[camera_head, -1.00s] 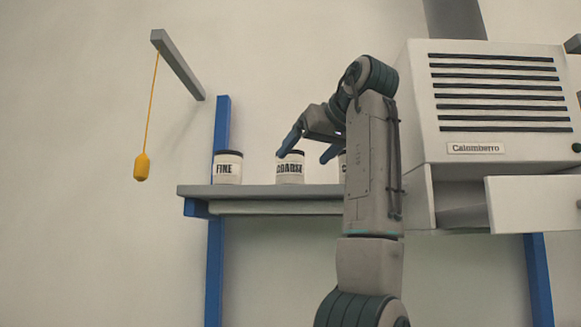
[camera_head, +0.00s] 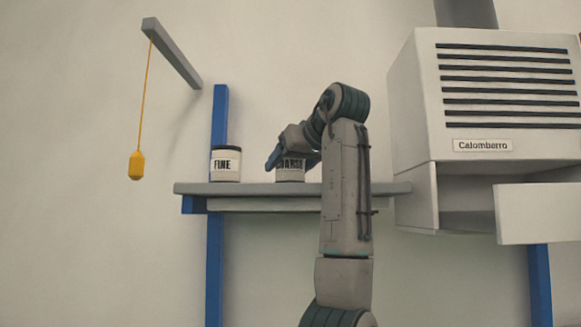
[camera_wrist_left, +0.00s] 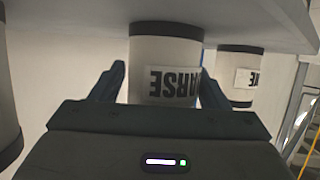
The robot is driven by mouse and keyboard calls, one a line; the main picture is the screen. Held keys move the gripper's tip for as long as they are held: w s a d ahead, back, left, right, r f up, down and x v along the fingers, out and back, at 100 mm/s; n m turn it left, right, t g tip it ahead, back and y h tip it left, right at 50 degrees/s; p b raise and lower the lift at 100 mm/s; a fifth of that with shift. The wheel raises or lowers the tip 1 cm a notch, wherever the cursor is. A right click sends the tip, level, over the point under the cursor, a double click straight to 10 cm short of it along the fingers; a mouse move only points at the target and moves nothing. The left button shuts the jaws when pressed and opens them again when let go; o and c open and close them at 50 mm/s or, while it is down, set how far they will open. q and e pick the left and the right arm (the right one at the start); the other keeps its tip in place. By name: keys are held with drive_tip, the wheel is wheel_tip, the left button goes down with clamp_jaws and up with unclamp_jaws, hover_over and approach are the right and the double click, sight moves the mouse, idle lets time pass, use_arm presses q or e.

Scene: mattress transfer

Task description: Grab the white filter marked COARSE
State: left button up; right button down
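The white filter marked COARSE (camera_head: 290,174) stands upright on the grey shelf (camera_head: 245,189), partly hidden by my left gripper (camera_head: 290,160). In the left wrist view the picture is upside down, and the COARSE filter (camera_wrist_left: 166,70) shows between the two dark blue fingers of my left gripper (camera_wrist_left: 162,82). The fingers are apart, one at each side of it, with a small gap at the left finger; contact at the right finger is unclear. My right gripper is not in view.
A white filter marked FINE (camera_head: 226,164) stands left of it on the shelf. Another white canister (camera_wrist_left: 6,95) stands at the left edge of the wrist view. A yellow pendant (camera_head: 136,165) hangs at far left. A Calomberro cabinet (camera_head: 500,110) with an open drawer (camera_head: 540,213) is at right.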

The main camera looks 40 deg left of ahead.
use_arm(q)
drive_tip(key=shift+s+d, duration=0.1)
drive_tip(key=shift+d, duration=0.05)
drive_tip(key=c, duration=0.7)
drive_tip(key=shift+a, duration=0.2)
drive_tip(key=shift+r, duration=0.2)
